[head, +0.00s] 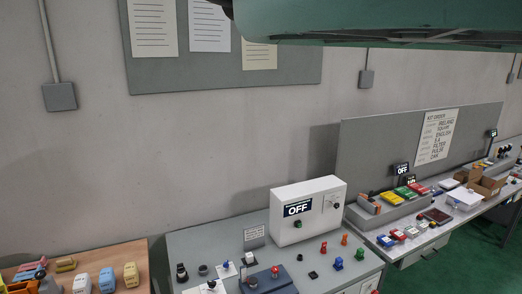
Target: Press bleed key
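A grey bench (190,245) stands at the lower middle. On it a white control box (313,232) carries a dark display reading OFF (297,208) and a small dial panel (335,203). In front of the box are several small controls: a black square key (313,274), a blue knob (338,263), and red knobs (323,247). No label naming a bleed key is readable, so I cannot tell which one it is. My gripper is not in view.
Left, a wooden table (130,252) holds several colored blocks. Right, a long bench with a grey backboard (375,140) holds colored boxes and an open cardboard box (487,187). A large green shape crosses the top right. Green floor (455,268) shows at lower right.

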